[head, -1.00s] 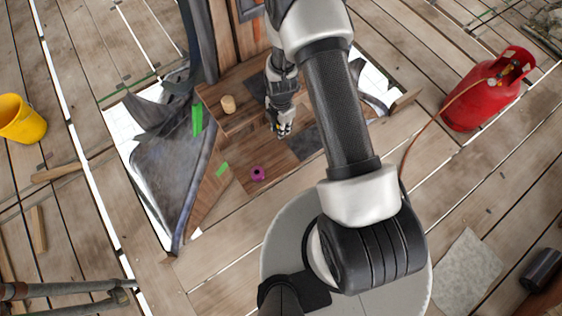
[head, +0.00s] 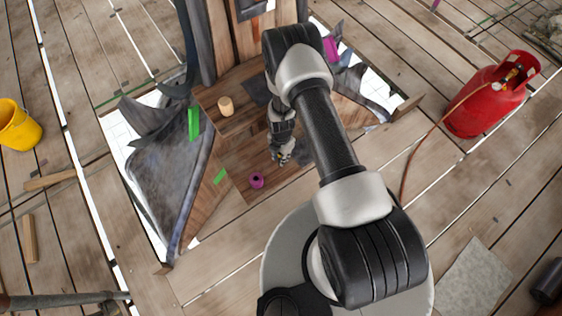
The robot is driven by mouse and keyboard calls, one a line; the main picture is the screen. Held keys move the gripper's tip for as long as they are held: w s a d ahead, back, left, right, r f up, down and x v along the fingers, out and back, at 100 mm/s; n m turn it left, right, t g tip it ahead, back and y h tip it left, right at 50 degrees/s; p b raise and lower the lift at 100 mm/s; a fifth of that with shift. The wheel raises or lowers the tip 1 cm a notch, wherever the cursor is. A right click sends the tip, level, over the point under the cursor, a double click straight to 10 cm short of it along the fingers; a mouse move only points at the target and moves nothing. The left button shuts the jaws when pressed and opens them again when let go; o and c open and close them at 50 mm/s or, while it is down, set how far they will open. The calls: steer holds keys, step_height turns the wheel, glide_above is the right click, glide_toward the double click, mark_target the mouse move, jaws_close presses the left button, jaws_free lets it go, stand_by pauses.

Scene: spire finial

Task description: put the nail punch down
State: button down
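My gripper (head: 281,157) points down over the wooden boards at the foot of the spire, right of a small purple roll (head: 257,180). It is small and partly hidden by its own links, so I cannot tell whether its fingers are open or shut. I cannot make out the nail punch in or near the fingers. A short pale wooden cylinder (head: 226,107) stands on the boards farther back to the left.
Grey sheet metal (head: 168,180) flares out left of the boards, with green tape strips (head: 194,123) nearby. A red gas cylinder (head: 487,100) with a hose stands at right, a yellow bucket (head: 18,128) at far left. Deck planks surround the spire, with gaps between them.

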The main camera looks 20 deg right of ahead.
steer(key=shift+f+b, duration=0.75)
steer(key=shift+f, duration=1.45)
steer(key=shift+f, duration=0.15)
steer(key=c, duration=1.4)
jaws_free()
step_height(320, 180, up, 12)
steer(key=p, duration=0.4)
